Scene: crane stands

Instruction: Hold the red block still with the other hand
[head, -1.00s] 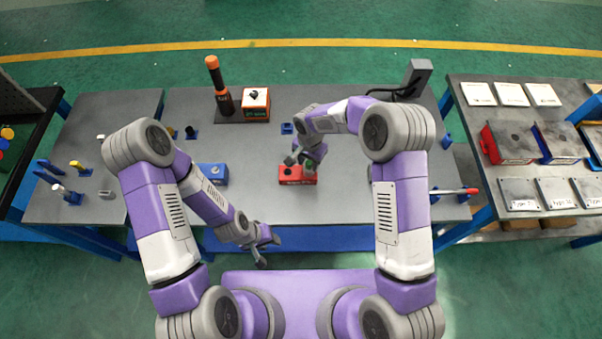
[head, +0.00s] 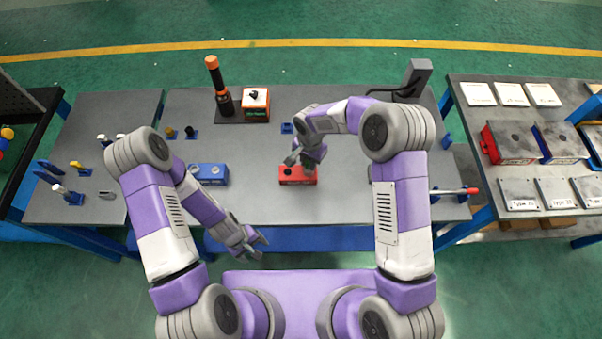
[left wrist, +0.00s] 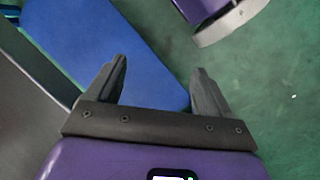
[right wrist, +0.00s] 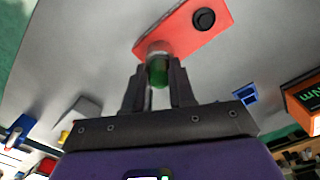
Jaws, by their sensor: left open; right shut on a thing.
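The red block (head: 298,176) lies on the grey table in front of me. It also shows in the right wrist view (right wrist: 178,32), with a round black spot on its face. My right gripper (head: 303,159) is over the block. In the right wrist view its fingers (right wrist: 158,88) are shut on a green cylinder (right wrist: 158,72), whose far end meets the block's end; I cannot tell whether it is seated in it. My left gripper (head: 252,246) is open and empty near the table's front edge, apart from the block; its spread fingers (left wrist: 157,88) show in the left wrist view.
A blue block (head: 209,173) lies left of the red one. An orange-topped cylinder (head: 219,85) and an orange box (head: 255,103) stand at the back. Small parts lie on the left table, and a side table (head: 480,118) with plates is at right. Table between both blocks is clear.

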